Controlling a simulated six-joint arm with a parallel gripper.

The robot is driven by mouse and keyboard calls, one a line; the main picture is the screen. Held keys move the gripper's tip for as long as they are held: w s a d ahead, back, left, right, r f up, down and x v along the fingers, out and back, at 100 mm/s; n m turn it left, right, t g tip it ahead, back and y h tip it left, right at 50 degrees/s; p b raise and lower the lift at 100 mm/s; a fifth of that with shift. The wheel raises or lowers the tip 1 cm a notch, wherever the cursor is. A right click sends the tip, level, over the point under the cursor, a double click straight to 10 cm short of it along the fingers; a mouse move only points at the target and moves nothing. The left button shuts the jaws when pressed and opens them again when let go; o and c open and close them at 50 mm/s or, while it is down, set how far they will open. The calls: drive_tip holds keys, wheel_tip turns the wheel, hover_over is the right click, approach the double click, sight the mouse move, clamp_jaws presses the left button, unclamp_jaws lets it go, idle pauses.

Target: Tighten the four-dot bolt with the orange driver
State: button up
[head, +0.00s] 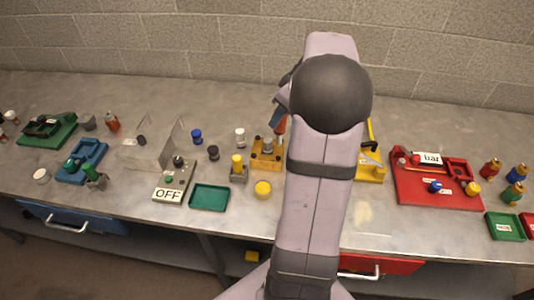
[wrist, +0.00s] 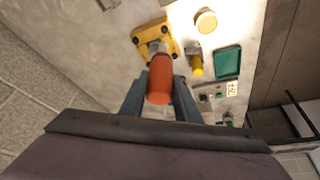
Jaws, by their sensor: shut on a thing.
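The orange driver (wrist: 160,80) is between the two fingers of my gripper (wrist: 162,88), which is shut on it in the wrist view. Its far end points at the yellow block (wrist: 143,32), over a grey round part on it; I cannot tell whether they touch. In the head view a strip of the orange driver (head: 282,125) shows left of my arm, above the yellow block (head: 258,164). Dark bolt heads show on this block, but their dots are too small to read, so the four-dot bolt cannot be picked out. My arm hides the block's right side.
A yellow-topped part (head: 237,162), a yellow round piece (head: 263,189) and a green tray (head: 209,197) are close by on the left and front. A red board (head: 437,198) and another yellow fixture (head: 370,174) stand right of my arm. A block wall is behind.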

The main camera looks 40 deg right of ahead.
drive_tip(key=shift+w+r, duration=0.1)
idle(0.3)
drive_tip(key=shift+w+a+r, duration=0.1)
drive_tip(key=shift+a+r, duration=0.05)
drive_tip(key=shift+a, duration=0.1)
drive_tip(key=w+a+f+n+p, duration=0.2)
drive_tip(key=w+f+p, duration=0.15)
drive_tip(key=w, duration=0.45)
drive_tip(key=w+r, duration=0.1)
drive_tip(key=w+d+r+m, duration=0.2)
drive_tip(key=shift+w+d+r+p, duration=0.15)
drive_tip(key=shift+d+r+p, duration=0.15)
drive_tip(key=shift+r, duration=0.1)
drive_tip(key=shift+f, duration=0.1)
wheel_tip(320, 180, down, 6)
drive_tip(key=b, duration=0.4)
drive_tip(key=shift+b, duration=0.3)
